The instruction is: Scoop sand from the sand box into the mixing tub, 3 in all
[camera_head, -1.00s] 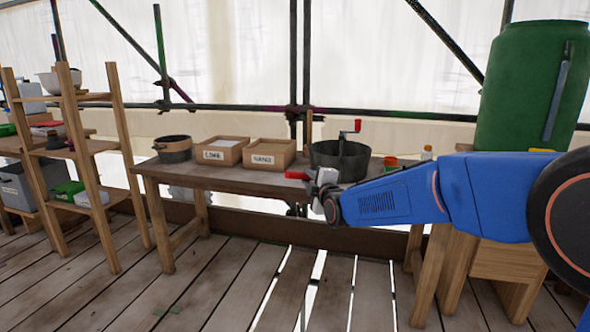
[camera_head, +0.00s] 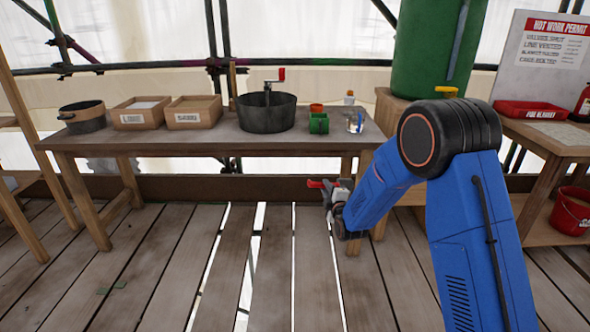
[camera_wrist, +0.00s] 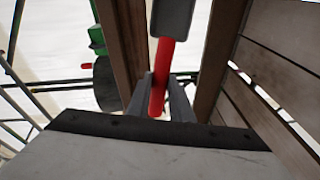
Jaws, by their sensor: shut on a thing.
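The wooden sand box (camera_head: 194,119), labelled SAND, stands on the workbench (camera_head: 225,143). The dark round mixing tub (camera_head: 266,117) with a red-handled crank stands to its right. My gripper (camera_head: 332,186) is in front of the bench, lower in the picture than the tabletop and right of the tub. It is shut on the red handle of a scoop (camera_head: 318,184). In the wrist view the red handle (camera_wrist: 160,75) lies between the fingers, with a grey scoop head above it. I cannot tell whether the head holds sand, nor see the sand level in box or tub.
A lime box (camera_head: 141,118) and a dark bucket (camera_head: 82,117) stand left of the sand box. A green object (camera_head: 318,123) and a clear cup (camera_head: 354,122) stand right of the tub.

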